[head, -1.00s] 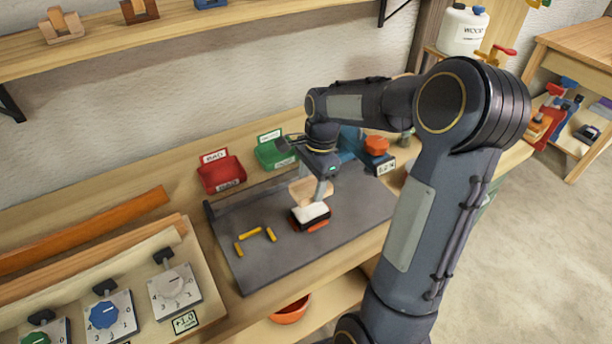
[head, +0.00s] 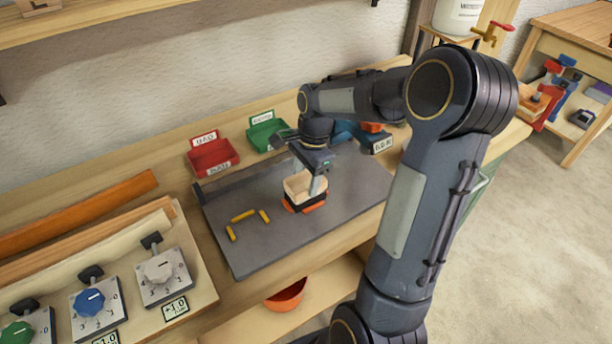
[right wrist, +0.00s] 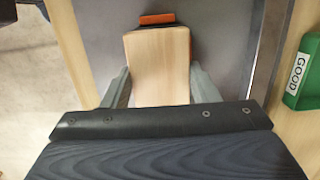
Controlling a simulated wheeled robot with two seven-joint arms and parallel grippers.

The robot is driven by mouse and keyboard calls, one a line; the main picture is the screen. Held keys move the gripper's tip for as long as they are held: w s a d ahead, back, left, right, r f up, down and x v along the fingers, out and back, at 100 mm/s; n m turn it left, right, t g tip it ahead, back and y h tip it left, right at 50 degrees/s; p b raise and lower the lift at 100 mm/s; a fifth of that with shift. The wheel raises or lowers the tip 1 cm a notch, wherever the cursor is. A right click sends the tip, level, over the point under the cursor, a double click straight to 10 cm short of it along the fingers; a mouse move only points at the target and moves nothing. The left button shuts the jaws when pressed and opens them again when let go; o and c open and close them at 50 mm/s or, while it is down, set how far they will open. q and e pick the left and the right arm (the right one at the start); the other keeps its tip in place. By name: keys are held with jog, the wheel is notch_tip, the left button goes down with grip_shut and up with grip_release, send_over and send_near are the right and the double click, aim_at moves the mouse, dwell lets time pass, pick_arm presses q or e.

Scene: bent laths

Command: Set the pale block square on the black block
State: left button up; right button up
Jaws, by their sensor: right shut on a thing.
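The pale block (head: 303,188) is wood-coloured and sits between the fingers of my right gripper (head: 307,181), which is shut on it. In the right wrist view the pale block (right wrist: 158,68) fills the space between both fingers. The black block (head: 305,206) is directly below it on the grey mat, mostly hidden by the pale block. Orange parts show at the black block's lower edges. In the head view the pale block appears over the black block; whether they touch I cannot tell. My left gripper is not in view.
The grey mat (head: 250,248) has free room at its front left, near several yellow pieces (head: 243,215). A red bin (head: 212,157) and a green bin (head: 268,136) stand behind it. A panel with knobs (head: 160,268) lies at the left.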

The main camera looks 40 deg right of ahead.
jog(key=shift+f+b, duration=0.4)
jog(key=shift+f, duration=0.2)
jog(key=o, duration=1.1)
jog(key=shift+r, duration=0.15)
